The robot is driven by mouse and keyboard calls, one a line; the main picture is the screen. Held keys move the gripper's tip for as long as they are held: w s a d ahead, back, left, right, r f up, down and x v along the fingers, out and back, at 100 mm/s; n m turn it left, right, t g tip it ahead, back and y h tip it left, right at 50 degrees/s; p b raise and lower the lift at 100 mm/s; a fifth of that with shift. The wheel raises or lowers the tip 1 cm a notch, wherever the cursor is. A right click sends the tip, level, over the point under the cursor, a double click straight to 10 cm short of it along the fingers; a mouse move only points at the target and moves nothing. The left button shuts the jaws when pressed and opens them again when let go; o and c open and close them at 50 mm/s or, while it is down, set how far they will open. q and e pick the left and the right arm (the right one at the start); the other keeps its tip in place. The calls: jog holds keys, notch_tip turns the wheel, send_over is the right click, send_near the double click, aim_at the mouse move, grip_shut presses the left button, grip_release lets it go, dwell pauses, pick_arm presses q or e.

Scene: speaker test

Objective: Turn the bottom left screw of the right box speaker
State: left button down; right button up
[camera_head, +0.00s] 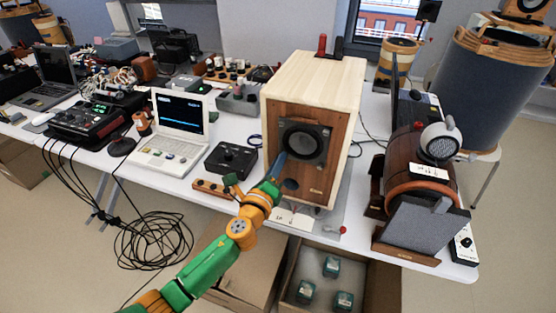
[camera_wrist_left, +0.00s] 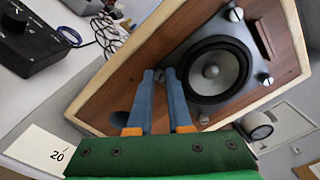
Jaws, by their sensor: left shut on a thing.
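The box speaker (camera_head: 312,110) stands on the white table, with a pale wood cabinet, a brown front and a dark square driver plate (camera_head: 304,140). It fills much of the left wrist view (camera_wrist_left: 110,85). My left gripper (camera_head: 279,162) reaches the lower left corner of the driver plate. In the left wrist view its blue fingertips (camera_wrist_left: 160,73) are shut on the bottom left screw, which they mostly hide. The other screws show at the plate's top (camera_wrist_left: 235,14), right (camera_wrist_left: 265,78) and bottom (camera_wrist_left: 203,118) in that view. My right gripper is out of view.
A black control box (camera_head: 231,159) and a white laptop (camera_head: 174,130) stand left of the speaker. A brown barrel-shaped speaker (camera_head: 414,178) stands to the right. An open cardboard box (camera_head: 300,255) is on the floor below the table's front edge.

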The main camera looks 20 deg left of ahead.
pick_arm(q)
jog(key=m+p, duration=0.3)
jog(key=m, duration=0.7)
jog(key=shift+m, duration=0.5)
dwell(0.3)
jog(key=c, duration=0.8)
grip_release()
jog(key=shift+c, duration=0.2)
jog(key=s, duration=0.7)
jog(key=shift+a, duration=0.15)
